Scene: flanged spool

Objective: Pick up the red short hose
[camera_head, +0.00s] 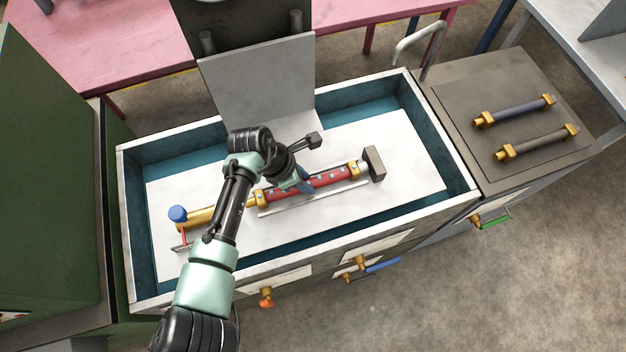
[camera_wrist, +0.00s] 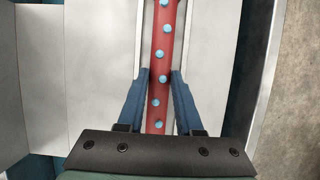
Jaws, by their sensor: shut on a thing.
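The red short hose (camera_head: 330,179), dotted with light blue spots, lies lengthwise in a low pale channel inside the open box. Brass fittings show at its left end (camera_head: 260,198) and right end (camera_head: 354,169). My gripper (camera_head: 305,187) comes down over the middle of the hose and is shut on it. In the wrist view the hose (camera_wrist: 162,50) runs between the two blue fingers of my gripper (camera_wrist: 160,76), one on each side. My gripper hides part of the hose in the head view.
A grey block (camera_head: 375,164) stands at the hose's right end. A brass pipe with a blue knob (camera_head: 178,213) is at the left. The box's raised rim (camera_head: 440,135) surrounds the work area. Two dark hoses (camera_head: 518,110) lie on the cabinet at right.

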